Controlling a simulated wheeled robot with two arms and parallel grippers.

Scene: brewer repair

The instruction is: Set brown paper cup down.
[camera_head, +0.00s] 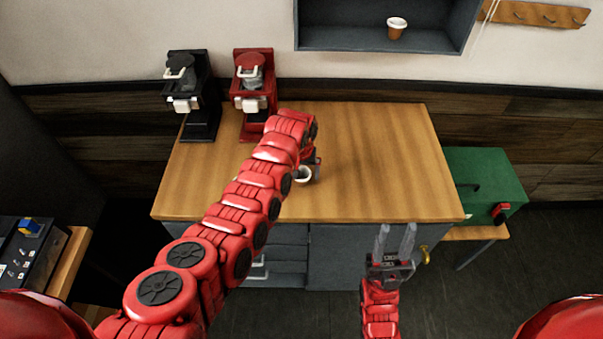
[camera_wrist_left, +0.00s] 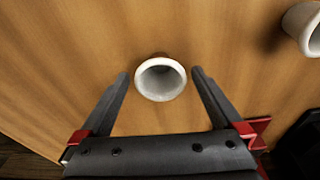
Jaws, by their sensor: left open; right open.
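A paper cup with a white rim and white inside (camera_wrist_left: 161,80) stands on the wooden table, its mouth facing the left wrist camera. A little brown shows at its far edge. In the head view the cup (camera_head: 304,175) is near the table's middle, partly hidden by my left gripper (camera_head: 311,165). In the left wrist view my left gripper's fingers (camera_wrist_left: 160,75) are open on either side of the cup, with a gap on each side. My right gripper (camera_head: 395,232) is open and empty, in front of the table's front edge, fingers pointing up.
A black brewer (camera_head: 190,95) and a red brewer (camera_head: 254,95) stand at the table's back left. Another brown cup (camera_head: 397,30) is on the wall shelf. A white cup-like thing (camera_wrist_left: 303,27) is cut off at the left wrist view's edge. The table's right half (camera_head: 380,160) is clear.

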